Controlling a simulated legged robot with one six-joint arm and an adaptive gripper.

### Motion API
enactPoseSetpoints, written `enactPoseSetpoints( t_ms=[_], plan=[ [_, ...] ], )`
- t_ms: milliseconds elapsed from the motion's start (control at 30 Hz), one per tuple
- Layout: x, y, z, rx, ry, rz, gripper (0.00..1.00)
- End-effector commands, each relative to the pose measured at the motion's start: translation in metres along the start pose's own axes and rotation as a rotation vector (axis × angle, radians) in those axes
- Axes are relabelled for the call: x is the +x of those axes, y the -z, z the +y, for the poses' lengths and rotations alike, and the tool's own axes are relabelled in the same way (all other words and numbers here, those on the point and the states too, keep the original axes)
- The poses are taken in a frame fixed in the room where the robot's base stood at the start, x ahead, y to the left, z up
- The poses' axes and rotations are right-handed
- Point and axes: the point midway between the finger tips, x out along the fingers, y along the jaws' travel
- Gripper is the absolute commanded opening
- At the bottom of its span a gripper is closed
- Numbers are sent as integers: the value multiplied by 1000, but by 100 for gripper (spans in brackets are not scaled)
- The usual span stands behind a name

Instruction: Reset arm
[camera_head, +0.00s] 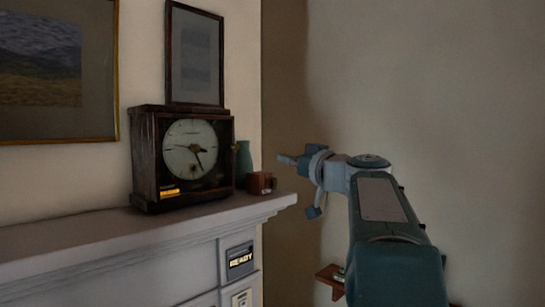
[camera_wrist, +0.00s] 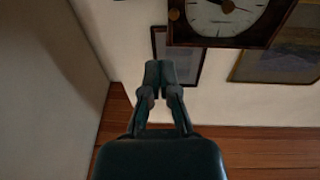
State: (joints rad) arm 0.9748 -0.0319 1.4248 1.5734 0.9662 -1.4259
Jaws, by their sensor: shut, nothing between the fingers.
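My arm reaches up from the lower right in the head view. My gripper (camera_head: 287,160) is raised near the end of the mantel shelf, to the right of the clock (camera_head: 190,150). In the wrist view my gripper (camera_wrist: 158,73) has its two fingertips together, with nothing between them. The clock also shows at the top of the wrist view (camera_wrist: 222,22), apart from the fingertips.
A "READY" panel (camera_head: 240,260) is below. A small wooden ledge (camera_head: 331,277) is beside my arm. Bare wall (camera_head: 460,90) lies right.

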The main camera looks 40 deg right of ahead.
Motion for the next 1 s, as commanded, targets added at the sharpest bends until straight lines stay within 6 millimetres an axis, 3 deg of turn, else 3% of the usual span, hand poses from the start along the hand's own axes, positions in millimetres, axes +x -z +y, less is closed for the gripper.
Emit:
enactPoseSetpoints(
  t_ms=[333, 467, 600, 733, 867, 1000],
  plan=[
    [-6, 0, -6, 0, 5, -5, 0],
    [1, -22, -35, 45, 43, -80, 0],
    [6, -75, -103, 140, 114, -276, 0],
    [-7, -131, -168, 206, 158, -480, 0],
    [-37, -187, -224, 235, 174, -684, 0],
    [-85, -247, -272, 217, 157, -892, 0]
  ],
)
